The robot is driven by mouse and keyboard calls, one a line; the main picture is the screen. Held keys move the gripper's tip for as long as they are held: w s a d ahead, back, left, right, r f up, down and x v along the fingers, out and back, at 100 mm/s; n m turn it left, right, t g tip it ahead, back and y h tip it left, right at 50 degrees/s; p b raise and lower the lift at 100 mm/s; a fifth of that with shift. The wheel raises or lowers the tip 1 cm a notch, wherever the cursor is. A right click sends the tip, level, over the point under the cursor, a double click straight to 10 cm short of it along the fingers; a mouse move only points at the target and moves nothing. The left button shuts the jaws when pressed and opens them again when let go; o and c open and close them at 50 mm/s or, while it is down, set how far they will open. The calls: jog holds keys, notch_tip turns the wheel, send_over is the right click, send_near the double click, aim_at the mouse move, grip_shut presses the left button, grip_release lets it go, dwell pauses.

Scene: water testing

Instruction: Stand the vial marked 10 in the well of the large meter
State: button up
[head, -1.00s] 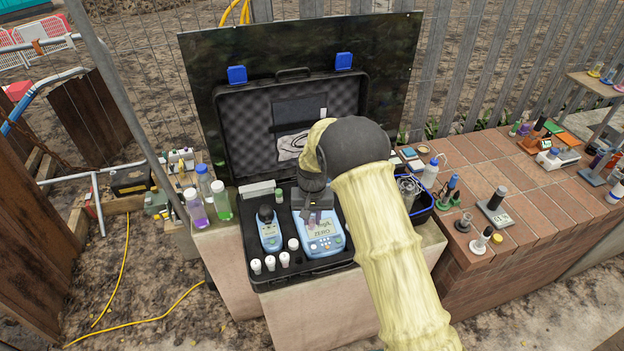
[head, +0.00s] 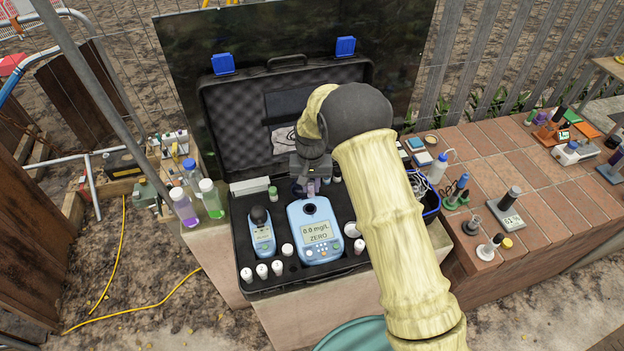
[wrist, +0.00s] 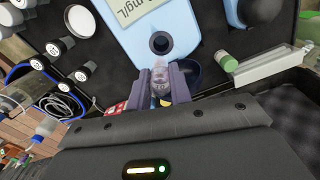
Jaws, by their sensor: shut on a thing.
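The large meter (head: 322,252) is light blue, lies in the open case and reads 0.0 mg/L and ZERO. Its dark round well (head: 309,209) is open and empty; the wrist view shows it too (wrist: 160,43). My gripper (head: 311,184) is just behind the meter's far end. In the wrist view, my gripper (wrist: 164,88) is shut on a small clear, pinkish vial (wrist: 160,78). The vial is apart from the well, a little to its near side in that view. I cannot read its mark.
The small meter (head: 261,236) with a dark cap stands left. Several white-capped vials (head: 262,271) line the case's front. A dark round cup (wrist: 190,72) lies close beside my gripper. The open lid (head: 285,110) rises at the back.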

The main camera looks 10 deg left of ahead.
aim_at(310, 197)
jog(key=shift+s+a+r, duration=0.1)
jog(key=shift+s+a, duration=0.05)
jog(key=shift+s, duration=0.45)
jog(key=shift+w+f+b, duration=0.1)
jog(key=shift+f+b, duration=0.45)
jog(key=shift+f, duration=0.3)
jog(key=shift+f+b, duration=0.65)
jog(key=shift+f, duration=0.3)
notch_tip(310, 197, down, 2)
jog(key=shift+f+b, duration=0.1)
jog(key=shift+b, duration=0.5)
jog(key=shift+w+r, duration=0.1)
jog(key=shift+r, duration=0.15)
jog(key=shift+w+f, duration=0.1)
jog(key=shift+f, duration=0.05)
jog(key=shift+s, duration=0.2)
